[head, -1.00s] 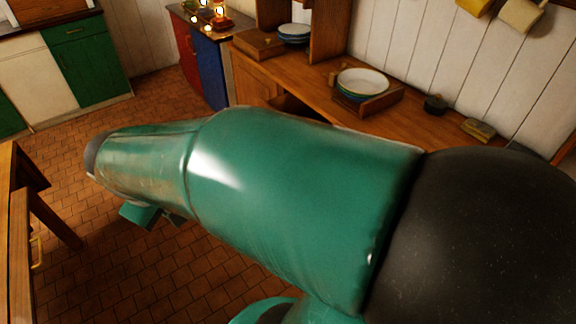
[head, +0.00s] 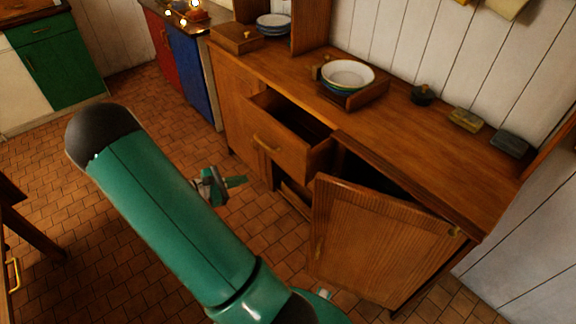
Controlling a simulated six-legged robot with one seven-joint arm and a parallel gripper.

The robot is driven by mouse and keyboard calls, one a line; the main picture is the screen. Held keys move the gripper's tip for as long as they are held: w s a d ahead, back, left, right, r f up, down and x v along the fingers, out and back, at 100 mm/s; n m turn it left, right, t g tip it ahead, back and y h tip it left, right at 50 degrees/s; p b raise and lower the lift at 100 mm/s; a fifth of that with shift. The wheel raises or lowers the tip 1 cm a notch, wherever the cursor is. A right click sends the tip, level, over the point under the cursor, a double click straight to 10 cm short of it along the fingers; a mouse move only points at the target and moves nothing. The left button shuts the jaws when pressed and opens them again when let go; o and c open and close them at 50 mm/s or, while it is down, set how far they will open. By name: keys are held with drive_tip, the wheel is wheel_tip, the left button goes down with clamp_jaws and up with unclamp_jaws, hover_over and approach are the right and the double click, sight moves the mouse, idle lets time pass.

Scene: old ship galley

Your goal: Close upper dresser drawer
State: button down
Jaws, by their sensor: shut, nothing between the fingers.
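The wooden dresser (head: 410,125) stands along the white plank wall. Its upper drawer (head: 275,148) is pulled well out, with a brass handle on its front and a dark, empty-looking inside. My gripper (head: 238,181) is to the left of the drawer and lower in the picture, apart from it, over the tiled floor. Its fingers are small in view and look shut with nothing held. My green arm hides part of the floor and the gripper's near side.
A dresser door (head: 375,240) hangs open right of the drawer. A lower drawer (head: 297,198) edge shows beneath. Stacked bowls (head: 348,75), a black pot (head: 423,94) and small boxes stand on top. A blue cabinet (head: 196,80) is behind. Tiled floor (head: 120,280) is free at left.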

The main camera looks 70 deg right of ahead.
sight(295, 162)
drive_tip(key=s+d+f+n+h, duration=0.35)
drive_tip(key=d+f+n, duration=0.2)
drive_tip(key=f, duration=0.25)
drive_tip(key=shift+m+t, duration=0.3)
drive_tip(key=shift+m, duration=0.05)
drive_tip(key=x, duration=0.9)
drive_tip(key=w+x, duration=0.1)
drive_tip(key=x, duration=0.4)
drive_tip(key=shift+d, duration=0.2)
drive_tip(key=x, duration=1.4)
drive_tip(key=shift+d+r, duration=0.1)
drive_tip(key=shift+s+d+r, duration=0.2)
